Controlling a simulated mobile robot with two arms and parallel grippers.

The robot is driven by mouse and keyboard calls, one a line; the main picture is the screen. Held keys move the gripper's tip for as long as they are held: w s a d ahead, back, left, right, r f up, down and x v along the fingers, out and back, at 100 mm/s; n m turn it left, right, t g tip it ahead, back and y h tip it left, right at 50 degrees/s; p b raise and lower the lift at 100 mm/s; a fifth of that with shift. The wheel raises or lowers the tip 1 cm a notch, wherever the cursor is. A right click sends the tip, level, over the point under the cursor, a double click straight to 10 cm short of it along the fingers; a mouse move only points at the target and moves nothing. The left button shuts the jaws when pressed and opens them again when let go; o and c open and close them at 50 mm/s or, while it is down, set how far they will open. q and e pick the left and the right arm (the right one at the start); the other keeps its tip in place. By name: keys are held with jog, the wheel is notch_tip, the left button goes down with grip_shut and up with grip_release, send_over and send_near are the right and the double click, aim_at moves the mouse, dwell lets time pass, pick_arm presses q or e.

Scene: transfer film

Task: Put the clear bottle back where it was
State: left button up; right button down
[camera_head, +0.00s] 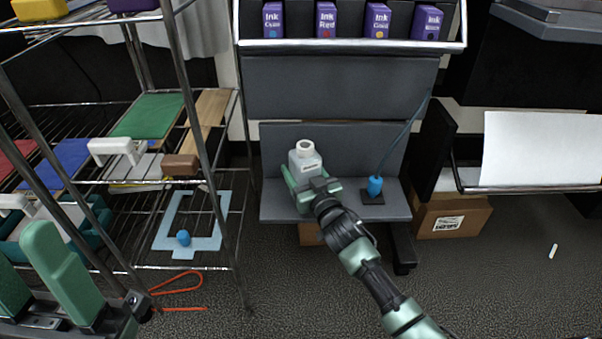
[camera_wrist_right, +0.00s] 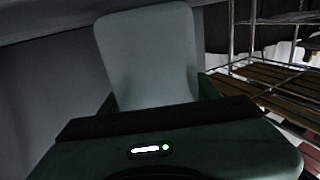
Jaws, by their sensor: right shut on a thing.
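The clear bottle (camera_head: 305,162), a pale, translucent one with a short open neck, is upright at the grey lower shelf (camera_head: 340,208) of the cabinet in the middle of the head view. My right gripper (camera_head: 308,188) is shut on its body. I cannot tell whether its base touches the shelf. In the right wrist view the bottle (camera_wrist_right: 150,55) fills the space between the fingers. My left gripper (camera_head: 35,268) is open and empty at the lower left, in front of the wire rack.
A blue-handled tool on a cord (camera_head: 374,186) stands on a dark pad at the shelf's right. Ink boxes (camera_head: 326,20) line the top shelf. The wire rack (camera_head: 205,130) at left holds coloured boards, a white-handled tool and a brown block. A cardboard box (camera_head: 452,214) is at right.

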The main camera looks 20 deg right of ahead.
jog(key=shift+f, duration=0.1)
jog(key=shift+c, duration=1.9)
grip_release()
